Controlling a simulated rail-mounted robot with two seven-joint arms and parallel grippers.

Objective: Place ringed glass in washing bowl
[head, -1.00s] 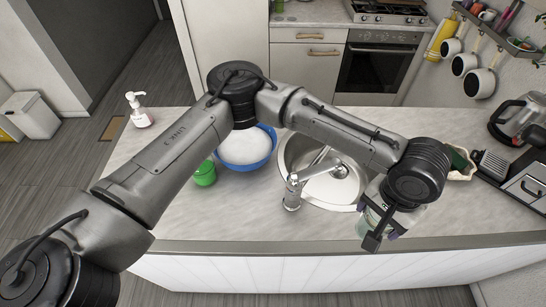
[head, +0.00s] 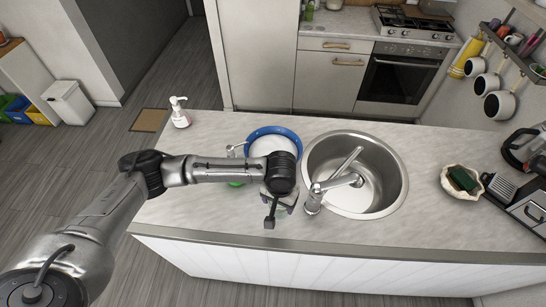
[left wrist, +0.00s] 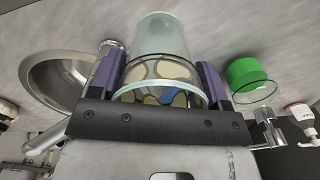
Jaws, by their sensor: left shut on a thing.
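My left gripper (head: 277,207) is shut on a clear glass with a band of pale oval rings, the ringed glass (left wrist: 162,38), held between purple finger pads in the left wrist view. In the head view the glass is mostly hidden under the wrist. The washing bowl (head: 257,133) is blue with white contents and stands on the counter behind my left wrist, which covers its front part. The gripper is on the near side of the bowl, left of the tap. My right gripper is not in view.
A round steel sink (head: 399,182) with a tap (head: 313,203) is right of the gripper. A green item (left wrist: 245,75) is close by, mostly hidden by my arm in the head view. A soap dispenser (head: 180,116) stands at the left; a shell-like dish (head: 449,184) at the right.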

